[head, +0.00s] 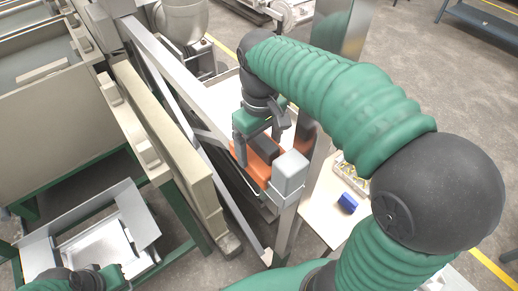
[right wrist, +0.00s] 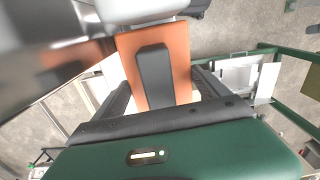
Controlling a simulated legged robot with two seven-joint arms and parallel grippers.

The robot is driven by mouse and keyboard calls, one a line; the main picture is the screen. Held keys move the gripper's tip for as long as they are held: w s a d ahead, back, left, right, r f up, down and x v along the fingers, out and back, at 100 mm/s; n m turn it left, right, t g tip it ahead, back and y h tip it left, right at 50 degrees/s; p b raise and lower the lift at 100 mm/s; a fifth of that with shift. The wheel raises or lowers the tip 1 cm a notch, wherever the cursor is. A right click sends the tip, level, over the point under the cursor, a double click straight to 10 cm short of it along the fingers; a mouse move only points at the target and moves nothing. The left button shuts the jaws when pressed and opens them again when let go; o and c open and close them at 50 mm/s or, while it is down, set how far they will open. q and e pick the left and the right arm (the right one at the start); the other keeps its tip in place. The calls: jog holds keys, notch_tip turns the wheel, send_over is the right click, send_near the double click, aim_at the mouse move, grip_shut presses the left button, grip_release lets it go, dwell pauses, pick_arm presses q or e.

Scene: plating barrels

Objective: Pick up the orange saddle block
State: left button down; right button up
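The orange saddle block (head: 261,170) sits on the top of the metal frame, against a light grey block (head: 290,172). It has a dark grey raised bar on top. In the right wrist view the orange block (right wrist: 181,65) lies just ahead of the gripper palm. My right gripper (head: 260,143) is above the block with its fingers spread to either side of it. The fingers look open, and I cannot tell whether either touches the block. Part of my left arm's end (head: 78,280) shows at the lower left; its fingers are not clear.
A long metal rail (head: 172,66) runs beside the block, with beige tank walls (head: 165,150) to its left. A table (head: 318,208) with a blue block (head: 348,203) stands to the right. A metal tray (head: 100,245) is at lower left.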

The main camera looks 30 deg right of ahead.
jog(key=c, duration=0.7)
jog(key=shift+a+r, duration=0.1)
jog(key=shift+a, duration=0.2)
jog(key=shift+c, duration=0.3)
